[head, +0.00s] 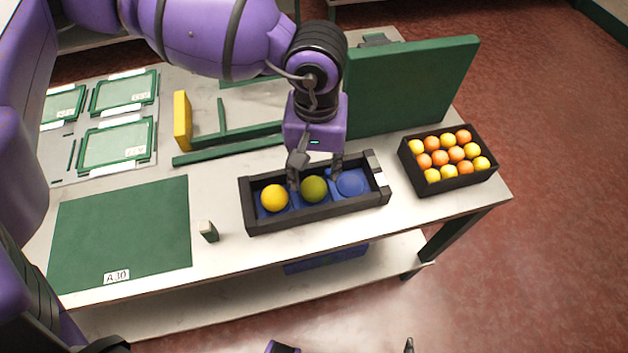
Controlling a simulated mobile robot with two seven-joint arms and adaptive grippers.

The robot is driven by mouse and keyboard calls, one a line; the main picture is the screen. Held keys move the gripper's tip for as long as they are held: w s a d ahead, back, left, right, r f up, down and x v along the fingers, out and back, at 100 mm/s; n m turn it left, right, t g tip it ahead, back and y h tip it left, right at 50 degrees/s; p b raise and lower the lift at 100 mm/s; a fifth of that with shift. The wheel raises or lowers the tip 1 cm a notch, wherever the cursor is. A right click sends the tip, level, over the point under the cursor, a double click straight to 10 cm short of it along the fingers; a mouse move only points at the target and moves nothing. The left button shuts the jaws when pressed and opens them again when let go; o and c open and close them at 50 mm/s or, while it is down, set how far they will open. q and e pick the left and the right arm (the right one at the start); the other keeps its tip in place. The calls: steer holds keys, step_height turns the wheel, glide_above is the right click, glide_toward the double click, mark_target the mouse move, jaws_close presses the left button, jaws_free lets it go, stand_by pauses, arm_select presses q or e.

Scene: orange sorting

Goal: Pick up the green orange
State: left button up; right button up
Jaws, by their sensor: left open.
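The green orange (314,189) is olive green and sits in the middle place of a black tray (321,214) with a blue inside, on the white table. A yellow orange (274,198) lies in the place to its left. The round blue place (351,184) to its right is empty. My left gripper (316,177) is open and points down over the tray, with its fingers around the far side of the green orange. Whether the fingers touch the orange cannot be made out.
A black crate (411,171) of yellow and orange fruit stands to the right. A green upright panel (412,88) stands behind the tray. A green mat (122,238) and a small block (208,231) lie left. The table's front edge is close to the tray.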

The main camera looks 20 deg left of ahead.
mark_target(316, 183)
arm_select(q)
steer(key=f, duration=0.4)
steer(key=shift+s+d+f, duration=0.1)
steer(key=shift+s+f, duration=0.15)
steer(key=shift+f, duration=0.1)
steer(key=shift+s+f, duration=0.2)
steer(key=shift+f, duration=0.2)
steer(key=shift+w+f, duration=0.1)
steer(key=shift+w, duration=0.2)
steer(key=c, duration=0.8)
